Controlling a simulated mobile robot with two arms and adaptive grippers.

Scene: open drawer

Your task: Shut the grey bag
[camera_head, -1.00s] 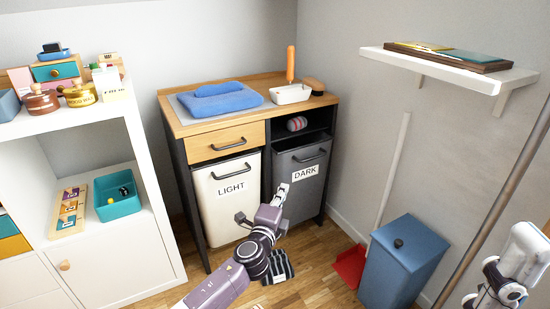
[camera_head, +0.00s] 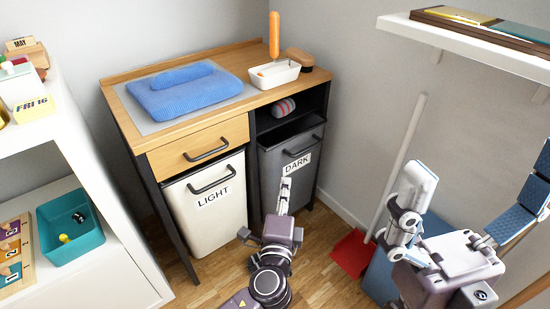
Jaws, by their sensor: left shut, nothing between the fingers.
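The grey bag (camera_head: 283,178), a bin front labelled DARK with a dark bar handle, sits in the right bay of the wooden-topped cabinet. Its top leans out a little, with a dark gap behind the rim. My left gripper (camera_head: 284,187) is shut and empty, its pale fingertips up in front of the lower part of the bag's front. I cannot tell whether they touch it. My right gripper (camera_head: 415,190) is close to the camera at the right, its fingers partly hidden by one another, apart from the bag.
The white LIGHT bag (camera_head: 206,205) stands left of the grey one, below a wooden drawer (camera_head: 197,150). A shelf with a striped roll (camera_head: 282,108) is above the grey bag. A red dustpan (camera_head: 352,253) and blue bin (camera_head: 382,283) stand right. Wood floor shows in front.

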